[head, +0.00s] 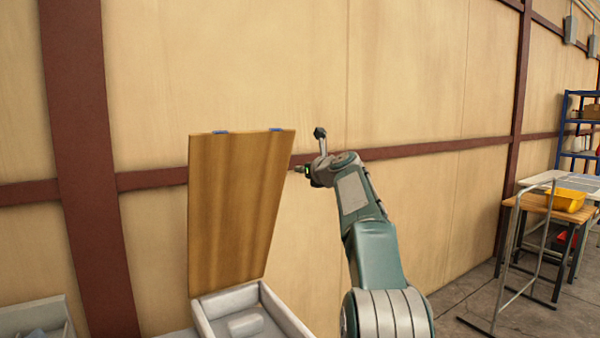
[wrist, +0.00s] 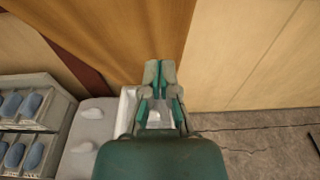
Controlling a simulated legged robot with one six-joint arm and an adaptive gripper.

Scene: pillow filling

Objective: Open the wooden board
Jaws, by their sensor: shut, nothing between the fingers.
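The wooden board (head: 238,210) stands raised and nearly upright at the back of an open white box (head: 287,315). It has two small blue pieces on its top edge. In the wrist view the board (wrist: 130,35) fills the upper middle. My gripper (head: 301,170) is to the right of the board's upper right edge in the head view. In the wrist view its fingers (wrist: 160,66) are together with nothing between them, in front of the board and above the box. I cannot tell whether the fingertips touch the board.
A pale lump (head: 246,325) lies inside the box. Left of it in the wrist view are a grey surface with white lumps (wrist: 83,147) and trays with several blue pillow-like pieces (wrist: 32,103). A panelled wall is behind. A table with a yellow bin (head: 566,200) stands far right.

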